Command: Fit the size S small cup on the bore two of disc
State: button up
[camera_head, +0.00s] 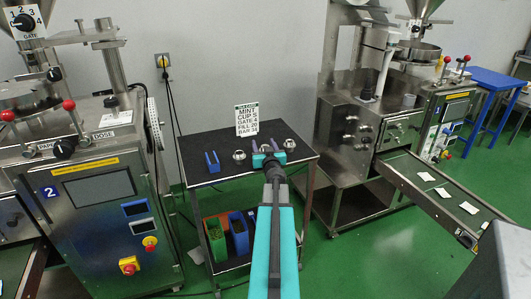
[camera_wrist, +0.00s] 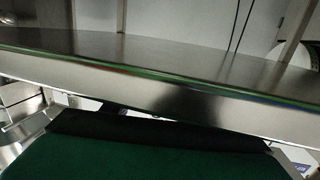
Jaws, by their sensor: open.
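Small metal cups stand on the dark top of a trolley (camera_head: 215,180) in the head view. One cup (camera_head: 239,155) is left of my gripper and another (camera_head: 289,144) is to its right. I cannot tell their sizes. My gripper (camera_head: 267,150) is open and appears over the trolley; its height is unclear. A small pale shape shows between its fingers, too small to identify. A steel disc (camera_head: 417,50) is on the right machine and another round steel part (camera_head: 15,92) is on the left machine. No bores can be made out. The wrist view shows no cup.
A card reading MINT, CUP S (camera_head: 246,120) stands at the trolley's back. A blue holder (camera_head: 211,162) is at its left. The left machine (camera_head: 95,190) bears a 2. A conveyor (camera_head: 430,187) extends right. The wrist view shows a steel edge (camera_wrist: 150,85) over a dark green surface (camera_wrist: 140,160).

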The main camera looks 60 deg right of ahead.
jog(key=c, duration=0.9)
jog(key=shift+r+p, duration=1)
jog(key=shift+r, duration=0.55)
jog(key=v, duration=0.2)
jog(key=p+v, duration=0.1)
jog(key=v, duration=0.2)
jog(key=s+d+r+v, duration=0.1)
jog(key=v, duration=0.2)
jog(key=shift+s+a+p, duration=0.15)
jog(key=shift+s+p, duration=0.1)
jog(key=shift+p, duration=0.05)
jog(key=p+v, duration=0.2)
jog(key=shift+s+r+p, duration=0.15)
jog(key=shift+s+p, duration=0.1)
jog(key=shift+p, duration=0.9)
jog(key=shift+s+a+p, duration=0.1)
jog(key=shift+p, duration=0.7)
jog(key=shift+s+a+p, duration=0.2)
jog(key=shift+s+p, duration=0.05)
jog(key=shift+p, duration=1)
